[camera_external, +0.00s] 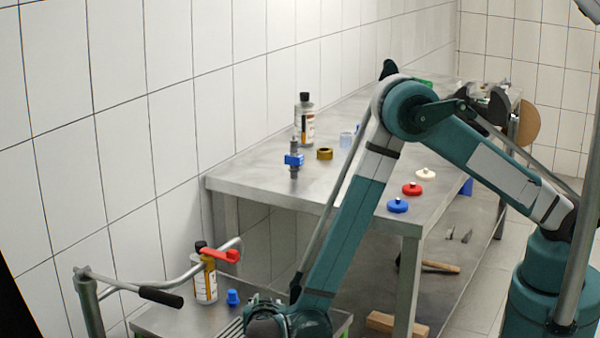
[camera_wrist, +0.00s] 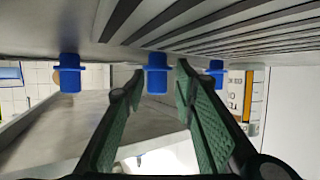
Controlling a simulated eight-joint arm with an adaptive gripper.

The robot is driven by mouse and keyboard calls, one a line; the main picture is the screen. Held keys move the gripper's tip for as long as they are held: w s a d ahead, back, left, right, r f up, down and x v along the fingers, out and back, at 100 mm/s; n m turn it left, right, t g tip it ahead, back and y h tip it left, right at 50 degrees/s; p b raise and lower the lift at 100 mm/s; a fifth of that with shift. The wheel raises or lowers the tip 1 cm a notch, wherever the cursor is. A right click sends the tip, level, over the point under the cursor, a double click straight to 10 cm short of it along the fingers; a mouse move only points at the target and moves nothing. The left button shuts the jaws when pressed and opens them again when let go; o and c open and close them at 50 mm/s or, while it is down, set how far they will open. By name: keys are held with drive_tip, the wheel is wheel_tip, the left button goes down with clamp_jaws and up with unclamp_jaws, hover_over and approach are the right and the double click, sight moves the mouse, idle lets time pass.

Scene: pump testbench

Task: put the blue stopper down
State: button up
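The wrist view looks upside down, with the tabletop along its upper edge. Three blue stoppers stand on it: one at the left (camera_wrist: 70,74), one in the middle (camera_wrist: 157,74) and one at the right (camera_wrist: 216,70). My gripper (camera_wrist: 159,82) is open. The middle stopper shows between its fingertips, with a visible gap on both sides; I cannot tell whether it is within the fingers or just beyond them. In the external view, one blue stopper (camera_external: 233,297) stands upright on the low table; my arm's end covers part of that table, and the fingers are hidden.
A yellow-labelled bottle (camera_external: 205,276) stands beside the stopper, under a pipe with a red handle (camera_external: 225,256) and a black-gripped lever (camera_external: 160,297). A slotted grate (camera_wrist: 215,25) lies near the stoppers. The steel bench (camera_external: 255,180) behind carries another bottle (camera_external: 305,122) and coloured round caps (camera_external: 412,188).

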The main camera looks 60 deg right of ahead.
drive_tip(key=shift+o, duration=0.2)
drive_tip(key=shift+v, duration=0.85)
drive_tip(key=p+v, duration=0.2)
drive_tip(key=v, duration=0.8)
drive_tip(key=shift+a+r+p, duration=0.1)
drive_tip(key=shift+r+p, duration=0.05)
drive_tip(key=shift+p, duration=0.2)
